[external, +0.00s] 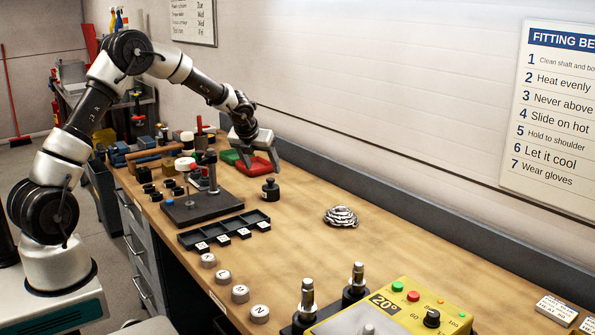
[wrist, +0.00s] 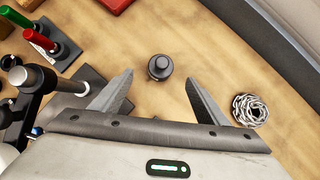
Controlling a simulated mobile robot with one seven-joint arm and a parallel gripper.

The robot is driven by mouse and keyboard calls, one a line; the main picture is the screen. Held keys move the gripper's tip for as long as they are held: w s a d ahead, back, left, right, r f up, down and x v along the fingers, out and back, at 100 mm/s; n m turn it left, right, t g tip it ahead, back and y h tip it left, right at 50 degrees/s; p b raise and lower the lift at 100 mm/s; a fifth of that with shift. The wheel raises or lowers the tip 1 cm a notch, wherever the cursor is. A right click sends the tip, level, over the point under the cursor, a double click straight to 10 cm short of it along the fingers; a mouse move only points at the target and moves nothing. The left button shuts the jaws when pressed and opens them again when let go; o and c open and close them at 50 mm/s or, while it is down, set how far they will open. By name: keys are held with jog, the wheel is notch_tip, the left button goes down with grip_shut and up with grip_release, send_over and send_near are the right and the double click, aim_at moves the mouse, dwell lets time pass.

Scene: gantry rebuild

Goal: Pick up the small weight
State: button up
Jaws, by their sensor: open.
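The small weight is a dark, round, knobbed piece standing upright on the wooden bench; it shows in the external view (external: 270,189) and in the wrist view (wrist: 160,67). My gripper (external: 262,165) is above the bench, close to the weight in the external view. In the wrist view my gripper (wrist: 160,84) has its two fingers spread wide, with nothing between them. The weight appears beyond the fingertips, roughly centred between them, and is not touched by either finger.
A coiled silver chain (external: 341,216) lies to the right of the weight. A dark stand with a post (external: 203,208) and a black divided tray (external: 225,232) are nearer the front edge. A red tray (external: 254,165) lies behind. The bench right around the weight is clear.

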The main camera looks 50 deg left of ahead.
aim_at(270, 179)
jog(key=x, duration=1.1)
jog(key=shift+w, duration=0.2)
grip_shut()
jog(key=shift+w+r, duration=0.1)
